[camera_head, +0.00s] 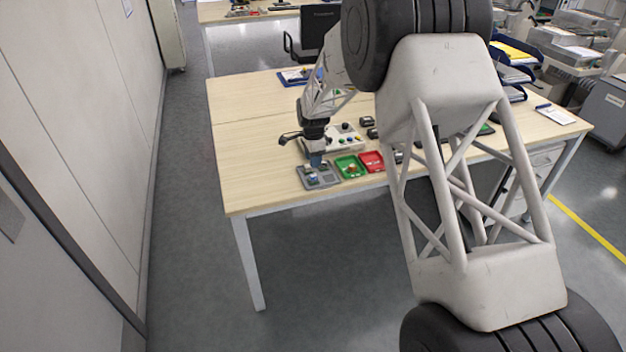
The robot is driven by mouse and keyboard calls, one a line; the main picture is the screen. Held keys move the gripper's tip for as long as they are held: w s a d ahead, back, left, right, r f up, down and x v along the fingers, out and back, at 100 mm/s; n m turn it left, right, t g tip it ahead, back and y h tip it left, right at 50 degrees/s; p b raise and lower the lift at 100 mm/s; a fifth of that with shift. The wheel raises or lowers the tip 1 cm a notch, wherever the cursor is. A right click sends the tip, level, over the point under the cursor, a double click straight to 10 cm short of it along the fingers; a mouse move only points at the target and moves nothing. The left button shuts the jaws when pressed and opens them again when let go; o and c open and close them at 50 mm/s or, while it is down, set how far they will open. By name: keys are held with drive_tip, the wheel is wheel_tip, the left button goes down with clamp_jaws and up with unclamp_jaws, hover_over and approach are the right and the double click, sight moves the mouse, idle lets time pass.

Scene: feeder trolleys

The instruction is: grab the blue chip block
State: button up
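My gripper (315,158) points down over the near left part of the wooden table, just above a grey tray (332,182). A small dull-blue shape shows right at its fingertips. It may be the blue chip block, but it is too small to tell whether it is held, touched or part of the gripper. Small pieces lie in the grey tray below. Whether the fingers are open or shut cannot be made out.
A green tray (349,166) and a red tray (372,161) stand right of the grey tray. A light panel with coloured buttons (346,139) lies behind them. My arm hides the table's middle. The table's left part (240,150) is bare. Blue-edged paper trays (512,73) stand at the back right.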

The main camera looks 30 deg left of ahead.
sight(314, 175)
drive_tip(key=shift+f, duration=1.3)
drive_tip(key=shift+w+d+f, duration=0.15)
drive_tip(key=shift+f, duration=2.45)
drive_tip(key=c, duration=0.7)
